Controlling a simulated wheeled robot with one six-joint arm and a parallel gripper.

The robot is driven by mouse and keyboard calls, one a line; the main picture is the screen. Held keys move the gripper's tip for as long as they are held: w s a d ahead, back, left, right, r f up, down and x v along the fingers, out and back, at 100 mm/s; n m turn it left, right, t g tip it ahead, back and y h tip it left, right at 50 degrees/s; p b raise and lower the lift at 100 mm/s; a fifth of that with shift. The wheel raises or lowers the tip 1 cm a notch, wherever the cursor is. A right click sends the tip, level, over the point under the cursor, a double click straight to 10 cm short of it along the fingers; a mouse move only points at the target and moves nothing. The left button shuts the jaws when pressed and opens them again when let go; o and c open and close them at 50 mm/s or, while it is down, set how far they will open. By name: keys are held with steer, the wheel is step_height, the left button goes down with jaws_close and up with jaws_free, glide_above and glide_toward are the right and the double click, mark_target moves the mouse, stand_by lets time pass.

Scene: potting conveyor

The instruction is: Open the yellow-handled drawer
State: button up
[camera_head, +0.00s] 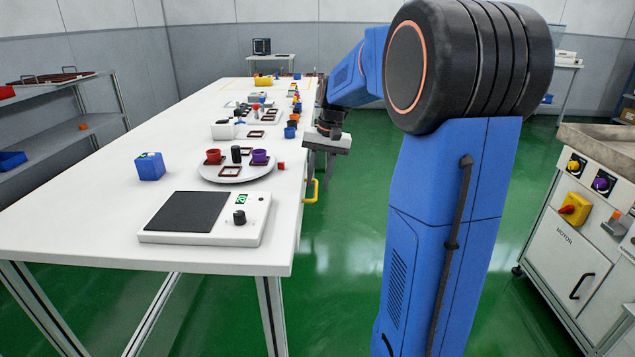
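The yellow handle (312,191) sticks out from the right side of the long white table, just below the tabletop edge. The drawer front behind it is seen edge-on, so I cannot make out the drawer itself. My gripper (326,172) hangs beside the table's right edge, a little above and to the right of the handle in the picture. Its fingers point down. It looks apart from the handle, but the depth between them is hard to judge. I cannot tell how far its fingers are spread.
The white table (90,222) carries a scale (208,218), a round turntable (230,176) with small pots, a blue cube (150,166) and several small parts. A motor cabinet (567,240) stands at right. Green floor (340,290) lies open beside the table.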

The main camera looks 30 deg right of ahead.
steer(key=shift+f, duration=0.55)
jaws_close()
steer(key=s+d, duration=0.7)
steer(key=d, duration=0.4)
steer(key=s+d, duration=0.7)
steer(key=d, duration=0.4)
steer(key=shift+s, duration=0.4)
jaws_free()
steer(key=shift+a, duration=0.1)
